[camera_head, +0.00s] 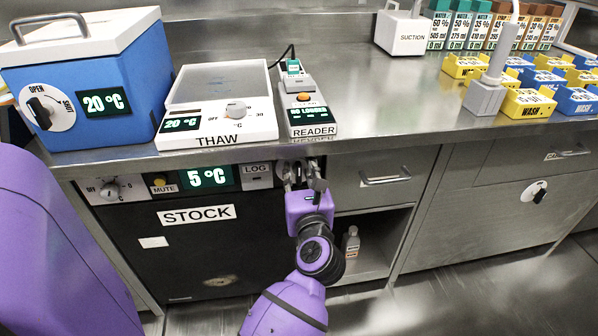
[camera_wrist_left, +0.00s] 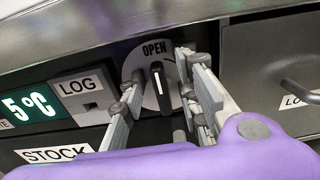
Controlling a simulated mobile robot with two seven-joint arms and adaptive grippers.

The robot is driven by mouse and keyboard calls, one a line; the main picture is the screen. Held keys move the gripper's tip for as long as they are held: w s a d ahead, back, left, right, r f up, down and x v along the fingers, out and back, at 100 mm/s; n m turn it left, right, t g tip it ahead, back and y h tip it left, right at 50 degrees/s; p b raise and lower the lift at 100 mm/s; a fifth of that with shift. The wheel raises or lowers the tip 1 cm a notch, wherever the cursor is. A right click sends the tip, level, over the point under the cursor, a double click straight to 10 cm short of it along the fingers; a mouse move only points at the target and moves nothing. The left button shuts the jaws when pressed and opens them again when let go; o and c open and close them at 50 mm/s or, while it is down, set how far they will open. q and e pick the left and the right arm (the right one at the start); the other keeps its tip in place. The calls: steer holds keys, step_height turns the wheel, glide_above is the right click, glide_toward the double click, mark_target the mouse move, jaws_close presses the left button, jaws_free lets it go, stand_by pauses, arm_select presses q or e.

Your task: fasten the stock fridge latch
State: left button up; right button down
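The stock fridge (camera_head: 215,262) is a dark-fronted unit under the counter, labelled STOCK, with a display reading 5 °C. Its latch is a round dial with a black knob (camera_wrist_left: 160,88), seen in the left wrist view. The knob's white line stands near upright, towards the word OPEN. My left gripper (camera_head: 303,172) is at the fridge's top right corner and hides the dial in the head view. In the left wrist view its fingers (camera_wrist_left: 163,100) are apart, one on each side of the knob, with visible gaps. My right gripper is not in view.
A LOG switch panel (camera_head: 257,171) sits just left of the latch. A drawer handle (camera_head: 386,179) projects to the right, above an open shelf with a bottle (camera_head: 351,242). The counter edge overhangs above. A thaw plate (camera_head: 219,110) and a reader (camera_head: 307,112) stand on the counter.

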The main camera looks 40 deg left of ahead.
arm_select(q)
jaws_close()
